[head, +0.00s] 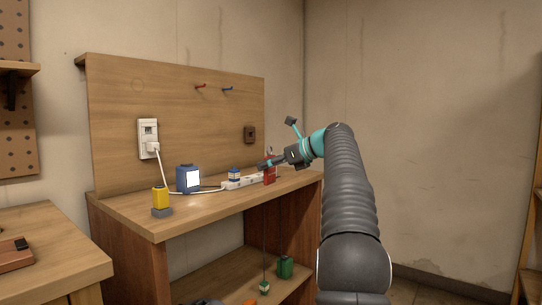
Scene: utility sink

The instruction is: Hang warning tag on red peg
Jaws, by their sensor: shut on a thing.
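The red warning tag (270,175) shows as a small upright red shape at my gripper (266,164), above the right end of the workbench. My gripper is shut on it, and the fingers hide part of it. Whether the tag touches the bench top cannot be told. The red peg (201,85) sticks out from the upper part of the wooden back panel, up and to the left of my gripper. It looks bare.
A dark blue peg (228,89) is right of the red one. A white outlet (149,138) feeds a cable to a power strip (240,183). A blue box (188,178), a yellow block (161,197) and a small blue-white container (234,174) stand on the bench (180,218).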

